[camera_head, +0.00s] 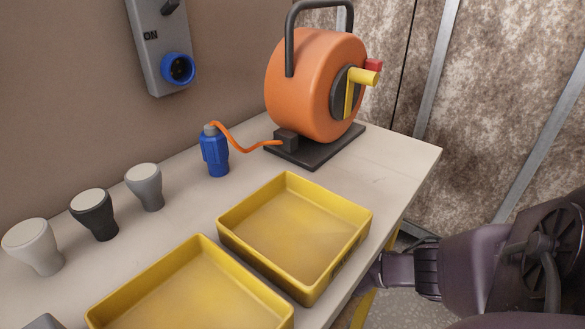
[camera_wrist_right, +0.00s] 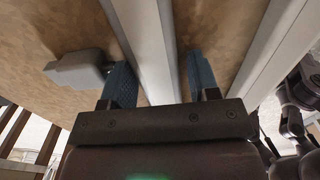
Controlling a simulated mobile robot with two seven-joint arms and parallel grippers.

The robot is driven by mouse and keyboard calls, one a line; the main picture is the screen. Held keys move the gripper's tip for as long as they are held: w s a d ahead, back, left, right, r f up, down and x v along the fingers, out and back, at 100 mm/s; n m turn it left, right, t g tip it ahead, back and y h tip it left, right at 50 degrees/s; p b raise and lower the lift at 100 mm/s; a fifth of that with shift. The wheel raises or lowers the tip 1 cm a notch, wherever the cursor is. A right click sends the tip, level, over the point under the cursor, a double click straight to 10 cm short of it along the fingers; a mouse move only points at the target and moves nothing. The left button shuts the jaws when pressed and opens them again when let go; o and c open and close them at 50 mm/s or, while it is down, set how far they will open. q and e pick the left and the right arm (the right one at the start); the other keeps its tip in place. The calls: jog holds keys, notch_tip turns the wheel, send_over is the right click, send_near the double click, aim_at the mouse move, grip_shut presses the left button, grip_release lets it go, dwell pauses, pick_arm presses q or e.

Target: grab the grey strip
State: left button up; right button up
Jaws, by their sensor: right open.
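In the right wrist view a pale grey strip (camera_wrist_right: 146,45) runs along a brown surface and passes between the two blue-padded fingers of my right gripper (camera_wrist_right: 160,65). The gripper is open, with a finger on each side of the strip; the left finger looks closer to it. I cannot tell whether either finger touches it or how deep it lies. A second pale strip (camera_wrist_right: 245,60) runs to the right, outside the fingers. The head view shows my right arm at the lower right, but the gripper is hidden behind the table edge. My left gripper is not in view.
A grey block (camera_wrist_right: 78,72) sits left of the fingers. The table (camera_head: 395,165) holds yellow trays (camera_head: 225,225), an orange cable reel (camera_head: 310,85), a blue plug (camera_head: 214,153) and several knobs. Grey wall strips (camera_head: 438,70) stand behind on the mottled panel.

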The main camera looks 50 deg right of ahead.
jog(key=shift+w+r, duration=0.1)
jog(key=c, duration=0.7)
